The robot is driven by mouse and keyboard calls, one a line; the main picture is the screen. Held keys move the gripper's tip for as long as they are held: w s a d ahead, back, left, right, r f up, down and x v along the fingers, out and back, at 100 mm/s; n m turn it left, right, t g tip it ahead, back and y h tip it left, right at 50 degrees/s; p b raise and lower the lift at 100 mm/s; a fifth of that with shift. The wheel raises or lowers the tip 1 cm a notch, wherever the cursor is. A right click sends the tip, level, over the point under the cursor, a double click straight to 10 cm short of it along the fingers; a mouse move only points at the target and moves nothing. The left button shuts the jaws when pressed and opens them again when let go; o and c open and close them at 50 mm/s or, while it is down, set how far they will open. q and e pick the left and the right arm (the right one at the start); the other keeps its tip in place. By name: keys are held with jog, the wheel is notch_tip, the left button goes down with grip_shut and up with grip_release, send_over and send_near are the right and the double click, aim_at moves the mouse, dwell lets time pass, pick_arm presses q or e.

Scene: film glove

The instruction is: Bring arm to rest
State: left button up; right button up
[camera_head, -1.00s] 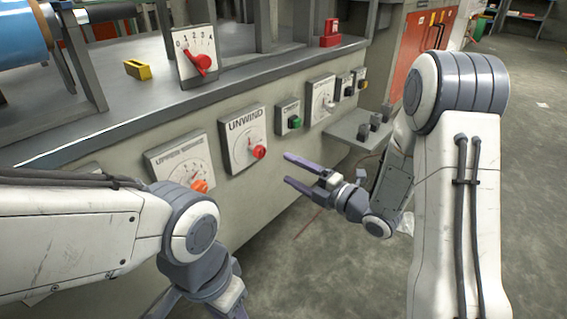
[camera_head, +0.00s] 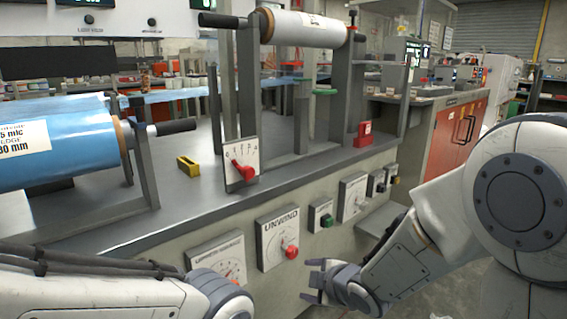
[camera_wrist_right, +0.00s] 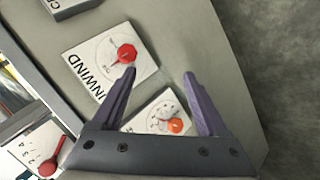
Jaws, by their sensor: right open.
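My right gripper (camera_head: 312,281) is open and empty in front of the machine's side panel, below and right of the UNWIND dial. In the right wrist view its two purple-grey fingers (camera_wrist_right: 160,75) are spread apart with nothing between their tips. The UNWIND dial (camera_head: 270,240) has a red knob, which also shows in the wrist view (camera_wrist_right: 126,54) near one fingertip; I cannot tell the gap exactly. My left arm comes in at the lower left of the head view, and its gripper is out of the picture.
A numbered dial with a red pointer (camera_head: 242,172), a yellow block (camera_head: 188,166) and a red box (camera_head: 364,133) stand on top. A blue film roll (camera_head: 60,150) is at left. A grey shelf (camera_head: 380,219) juts out at right.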

jog(key=s+a+r+m+g+h+p, duration=0.15)
jog(key=s+r+m+g+p, duration=0.3)
jog(key=s, duration=0.95)
jog(key=s+r+m+g+h+p, duration=0.25)
jog(key=s+r+m+g, duration=0.3)
jog(key=s, duration=0.75)
notch_tip(320, 180, up, 37)
jog(key=p, duration=3.8)
jog(key=shift+r+t+y, duration=0.15)
jog(key=shift+t+y, duration=0.15)
jog(key=shift+t, duration=0.1)
jog(key=shift+d, duration=0.1)
